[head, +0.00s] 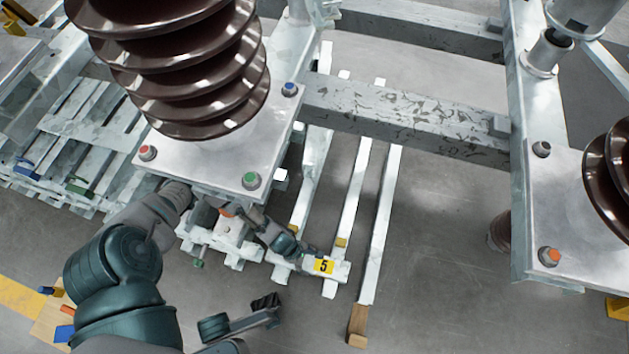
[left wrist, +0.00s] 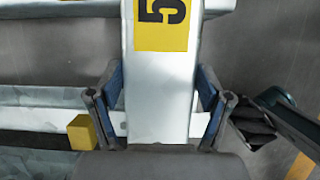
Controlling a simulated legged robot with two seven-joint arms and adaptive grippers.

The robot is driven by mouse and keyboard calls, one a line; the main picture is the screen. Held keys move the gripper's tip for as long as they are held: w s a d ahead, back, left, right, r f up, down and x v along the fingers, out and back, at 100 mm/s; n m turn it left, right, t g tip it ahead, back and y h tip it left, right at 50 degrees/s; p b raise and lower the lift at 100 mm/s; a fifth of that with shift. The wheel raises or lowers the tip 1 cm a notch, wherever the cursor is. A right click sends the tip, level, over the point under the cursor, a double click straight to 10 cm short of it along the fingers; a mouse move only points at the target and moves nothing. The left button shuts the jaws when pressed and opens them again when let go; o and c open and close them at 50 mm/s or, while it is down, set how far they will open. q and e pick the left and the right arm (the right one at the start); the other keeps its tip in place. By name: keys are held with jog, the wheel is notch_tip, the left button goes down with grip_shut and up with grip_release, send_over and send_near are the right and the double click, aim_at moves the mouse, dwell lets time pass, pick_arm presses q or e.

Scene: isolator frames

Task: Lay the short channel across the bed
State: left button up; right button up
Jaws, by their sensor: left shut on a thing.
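The short channel (head: 340,269) is a pale metal piece with a yellow label marked 5. My left gripper (head: 287,247) reaches in under the insulator's base plate and is shut on it. In the left wrist view, the blue pads of my left gripper (left wrist: 164,92) flank the channel (left wrist: 160,85), which runs up the picture. The channel lies crosswise over the long pale rails of the bed (head: 353,200). I cannot tell whether it touches them. Its near end is hidden by the gripper. My right gripper (head: 243,316) is low in the head view, apart from the channel; its finger opening is unclear.
A brown ribbed insulator (head: 185,70) on a plate with coloured bolts overhangs my left arm. A grey crossbeam (head: 410,118) spans behind the rails. A wooden block (head: 357,326) sits at one rail's end. Slatted pale pieces (head: 85,140) stand left.

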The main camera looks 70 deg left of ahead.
pick_arm(q)
jog(key=shift+w+d+f, duration=0.1)
jog(key=shift+f, duration=0.05)
jog(key=shift+w+r, duration=0.1)
jog(key=shift+r, duration=0.1)
jog(key=shift+f, duration=0.35)
jog(key=o, duration=1.8)
jog(key=shift+c, duration=0.2)
